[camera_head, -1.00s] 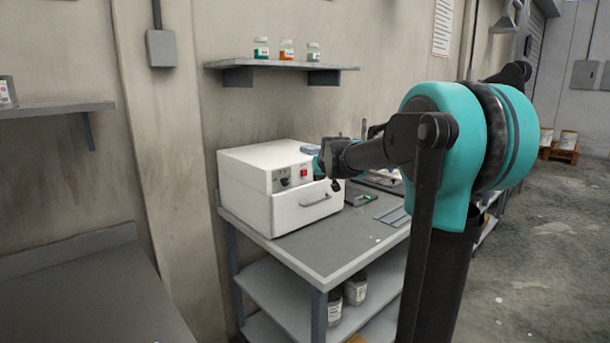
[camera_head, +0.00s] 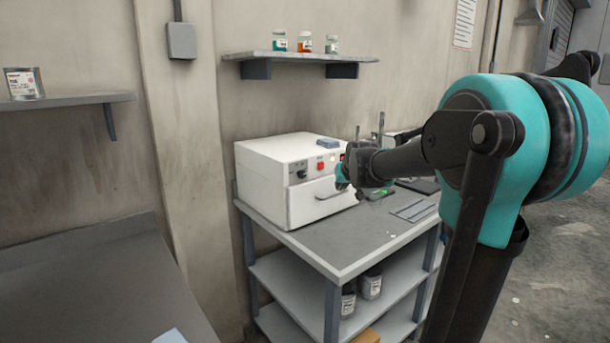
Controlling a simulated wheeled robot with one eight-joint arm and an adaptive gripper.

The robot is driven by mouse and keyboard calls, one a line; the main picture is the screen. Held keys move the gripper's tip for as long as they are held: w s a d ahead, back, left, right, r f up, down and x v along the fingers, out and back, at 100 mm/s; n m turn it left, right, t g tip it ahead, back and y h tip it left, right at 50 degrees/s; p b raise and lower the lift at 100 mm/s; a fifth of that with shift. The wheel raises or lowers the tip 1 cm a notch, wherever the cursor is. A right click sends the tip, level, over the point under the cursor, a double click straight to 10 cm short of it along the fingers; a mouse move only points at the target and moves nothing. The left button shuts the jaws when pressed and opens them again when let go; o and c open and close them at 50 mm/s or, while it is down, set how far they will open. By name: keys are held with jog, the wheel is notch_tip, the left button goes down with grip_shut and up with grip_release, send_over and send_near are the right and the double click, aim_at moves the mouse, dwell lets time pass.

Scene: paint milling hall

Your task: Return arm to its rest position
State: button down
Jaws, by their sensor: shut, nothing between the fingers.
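My arm reaches in from the right, with a large teal joint (camera_head: 485,150) close to the camera and a dark forearm running left to a small wrist. My gripper (camera_head: 359,189) is small and dark at the wrist end, partly hidden by the arm. It is shut and empty, in front of the right side of a white box-shaped device (camera_head: 270,190) on the bench. I cannot tell how far apart the two are.
A grey bench (camera_head: 335,245) carries the device, flat grey pieces and upright dark items behind my forearm. Jars (camera_head: 370,284) stand on its lower shelf. A wall shelf (camera_head: 300,56) holds three small jars. A grey surface (camera_head: 85,295) is at left; open floor is at right.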

jog(key=s+d+f+g, duration=0.1)
jog(key=s+f+g, duration=0.1)
jog(key=s+f, duration=0.6)
jog(key=s+d+f+g, duration=0.1)
jog(key=s+f+g, duration=0.1)
jog(key=s+f, duration=0.7)
jog(key=s+f+m+g, duration=0.1)
jog(key=s+f, duration=0.7)
jog(key=s, duration=1)
jog(key=shift+s+d+f+g+h, duration=0.15)
jog(key=shift+s+d+g+h, duration=0.15)
jog(key=shift+d+g+h, duration=0.1)
dwell(4.1)
